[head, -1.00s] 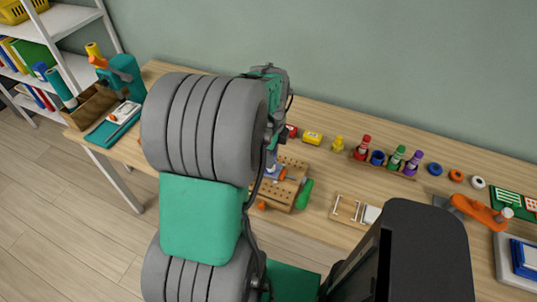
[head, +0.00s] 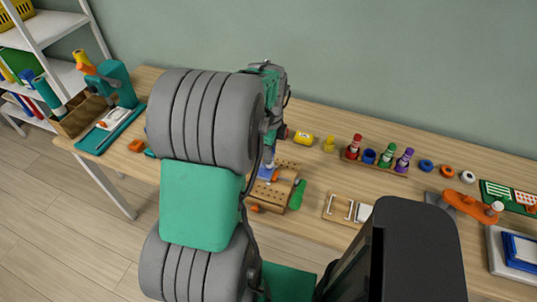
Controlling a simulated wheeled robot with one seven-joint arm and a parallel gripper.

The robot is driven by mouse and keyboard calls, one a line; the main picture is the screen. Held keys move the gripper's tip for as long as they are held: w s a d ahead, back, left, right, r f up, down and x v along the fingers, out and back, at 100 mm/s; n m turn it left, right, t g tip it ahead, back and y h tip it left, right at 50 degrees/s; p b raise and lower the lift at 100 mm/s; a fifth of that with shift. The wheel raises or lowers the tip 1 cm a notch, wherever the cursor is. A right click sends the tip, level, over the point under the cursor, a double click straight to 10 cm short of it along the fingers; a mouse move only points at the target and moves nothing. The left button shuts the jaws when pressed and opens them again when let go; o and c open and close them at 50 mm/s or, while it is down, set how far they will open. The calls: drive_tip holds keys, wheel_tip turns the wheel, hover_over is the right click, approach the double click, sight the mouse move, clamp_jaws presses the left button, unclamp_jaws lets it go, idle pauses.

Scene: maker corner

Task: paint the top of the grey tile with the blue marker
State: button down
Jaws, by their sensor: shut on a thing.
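My gripper (head: 268,158) is small in the head view, partly hidden behind my own arm. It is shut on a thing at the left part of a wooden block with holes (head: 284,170). A blue piece (head: 267,173) shows just below the fingers and looks like the blue marker. I cannot tell whether its tip touches anything. In the marker rack (head: 375,166), the red, green and purple markers stand upright. A low blue cup (head: 369,156) sits between the red and green ones. I cannot make out the grey tile; my arm may hide it.
A teal machine (head: 118,82) and shelves (head: 52,48) are at the left. A wall backs the bench.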

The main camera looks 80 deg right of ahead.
drive_tip(key=shift+w, duration=1.4)
drive_tip(key=shift+a, duration=1.35)
drive_tip(key=shift+s+p, duration=0.45)
drive_tip(key=shift+s, duration=0.9)
drive_tip(key=shift+d, duration=1.35)
drive_tip(key=shift+r, duration=0.15)
drive_tip(key=shift+r+p, duration=2.15)
drive_tip(key=shift+r, duration=0.75)
